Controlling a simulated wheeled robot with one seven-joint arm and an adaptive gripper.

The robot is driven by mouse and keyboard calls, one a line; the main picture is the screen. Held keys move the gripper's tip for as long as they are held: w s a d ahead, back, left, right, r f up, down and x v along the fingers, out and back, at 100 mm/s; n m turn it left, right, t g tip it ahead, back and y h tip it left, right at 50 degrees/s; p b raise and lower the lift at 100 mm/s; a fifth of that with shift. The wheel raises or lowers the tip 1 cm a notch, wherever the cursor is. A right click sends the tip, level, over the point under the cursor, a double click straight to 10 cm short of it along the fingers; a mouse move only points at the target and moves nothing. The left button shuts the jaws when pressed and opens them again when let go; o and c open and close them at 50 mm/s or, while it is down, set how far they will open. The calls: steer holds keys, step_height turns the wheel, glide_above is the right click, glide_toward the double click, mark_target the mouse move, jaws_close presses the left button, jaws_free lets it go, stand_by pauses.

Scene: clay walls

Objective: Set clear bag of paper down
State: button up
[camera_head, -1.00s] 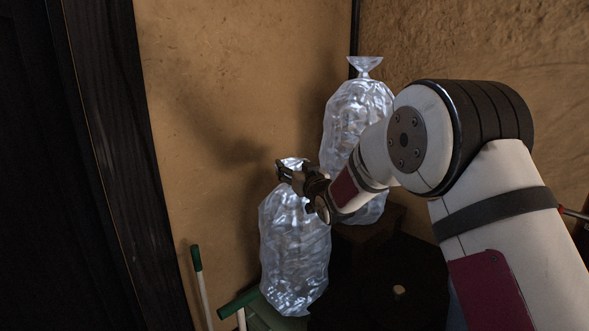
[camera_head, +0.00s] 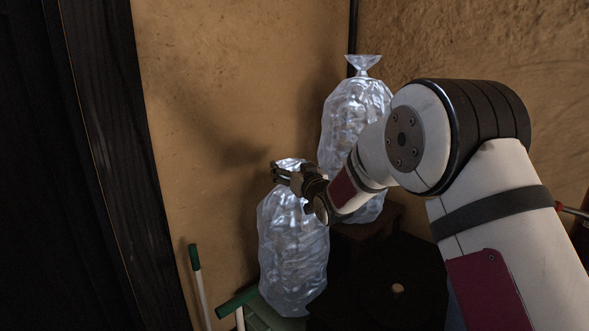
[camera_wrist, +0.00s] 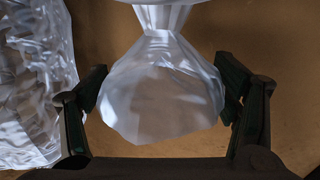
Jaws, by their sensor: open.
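A clear, crinkled bag (camera_head: 293,255) hangs or stands upright at the lower middle of the head view, its tied top at my gripper. My gripper (camera_head: 283,174) is open around the bag's neck. In the wrist view the bag's flared top (camera_wrist: 162,95) lies between the two spread fingers of my gripper (camera_wrist: 162,72), with gaps on both sides. What bears the bag's bottom is too dark to tell. A second similar tied bag (camera_head: 352,110) stands upright behind, and it also fills the left of the wrist view (camera_wrist: 30,85).
A brown block (camera_head: 385,225) is under the rear bag. A green-handled stick (camera_head: 197,270) and a green dustpan-like thing (camera_head: 262,318) are at the bottom left. Clay walls (camera_head: 215,100) close in behind, and a dark wooden post (camera_head: 105,150) stands at left.

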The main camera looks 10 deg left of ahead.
steer(key=shift+r, duration=0.15)
steer(key=shift+s+r+p, duration=0.1)
steer(key=shift+s+p, duration=0.05)
steer(key=shift+p, duration=0.15)
steer(key=v, duration=1.1)
steer(key=shift+s+d, duration=0.2)
steer(key=shift+s, duration=0.15)
